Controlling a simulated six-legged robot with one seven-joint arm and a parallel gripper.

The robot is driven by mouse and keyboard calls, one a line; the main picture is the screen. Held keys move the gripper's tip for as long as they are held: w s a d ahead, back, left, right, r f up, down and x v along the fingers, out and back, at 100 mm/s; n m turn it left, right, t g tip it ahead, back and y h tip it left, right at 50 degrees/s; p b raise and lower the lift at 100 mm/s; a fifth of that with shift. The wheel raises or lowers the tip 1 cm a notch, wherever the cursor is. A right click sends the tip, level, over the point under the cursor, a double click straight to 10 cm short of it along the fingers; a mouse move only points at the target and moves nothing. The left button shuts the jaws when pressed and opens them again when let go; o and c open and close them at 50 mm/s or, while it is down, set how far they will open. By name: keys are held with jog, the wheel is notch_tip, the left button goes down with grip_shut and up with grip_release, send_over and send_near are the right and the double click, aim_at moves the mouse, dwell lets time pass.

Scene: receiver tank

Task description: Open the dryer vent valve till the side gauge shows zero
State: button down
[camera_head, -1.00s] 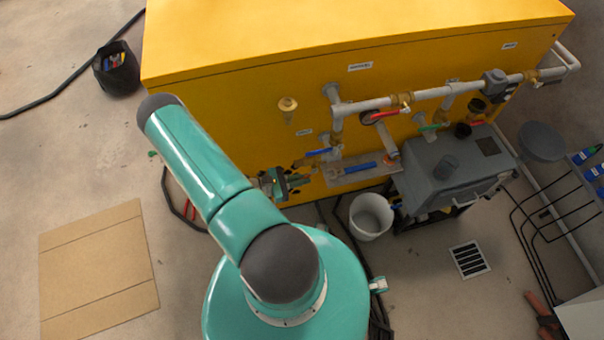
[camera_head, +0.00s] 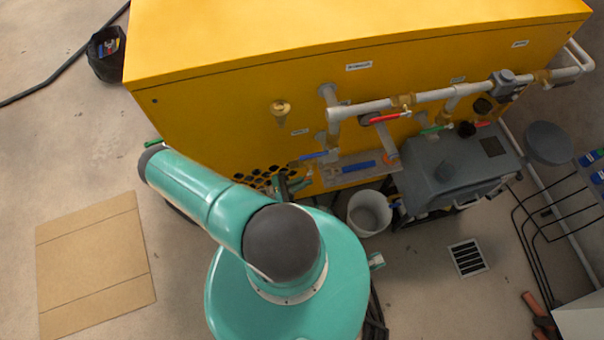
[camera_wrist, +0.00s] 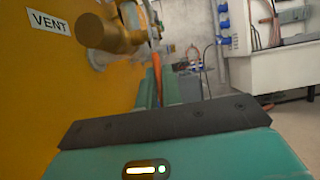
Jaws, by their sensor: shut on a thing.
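In the wrist view, a white VENT label (camera_wrist: 48,21) is on the yellow panel, left of a brass valve body (camera_wrist: 112,30). An orange-red lever (camera_wrist: 157,66) runs beyond the brass and lies between the two teal fingers of my gripper (camera_wrist: 156,82), which is shut on it. In the head view my gripper (camera_head: 297,186) is low at the front of the yellow cabinet (camera_head: 225,115), largely hidden by my arm; the lever is hidden there. No gauge face can be read in either view.
A blue-handled valve (camera_head: 313,156) and grey pipe (camera_head: 440,97) with a red lever (camera_head: 388,117) are close to my gripper. A white bucket (camera_head: 369,213) and grey tank (camera_head: 455,170) stand to the right. Cardboard (camera_head: 95,262) lies on open floor at left.

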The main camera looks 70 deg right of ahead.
jog(key=shift+s+d+f+g+h, duration=0.1)
jog(key=shift+s+d+g+h, duration=0.1)
jog(key=shift+s+g+h, duration=0.35)
jog(key=shift+s+d+f+g+h, duration=0.15)
jog(key=shift+d+g+h, duration=0.1)
jog(key=shift+g, duration=0.5)
jog(key=c, duration=1.8)
grip_release()
jog(key=shift+c, duration=0.2)
jog(key=v, duration=0.7)
jog(key=shift+f, duration=0.2)
jog(key=shift+a, duration=0.15)
